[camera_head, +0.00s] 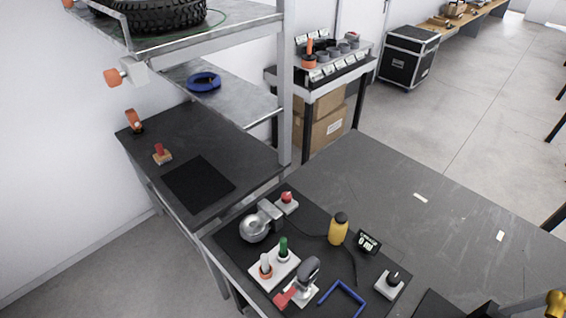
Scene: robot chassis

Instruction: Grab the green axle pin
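The green axle pin (283,246) stands upright in a white base plate (287,263) on the dark mat of the near workbench. A whitish pin (265,262) with an orange-red collar stands beside it on the same plate, to its lower left. The lower end of the green pin is hidden in its seat.
A grey metal part (256,229) sits behind the plate, and a grey-and-red handle (308,270) stands close in front. A yellow bottle (338,230), a small display (368,242) and a blue bracket (343,298) lie right. The bench's right side (430,215) is mostly clear.

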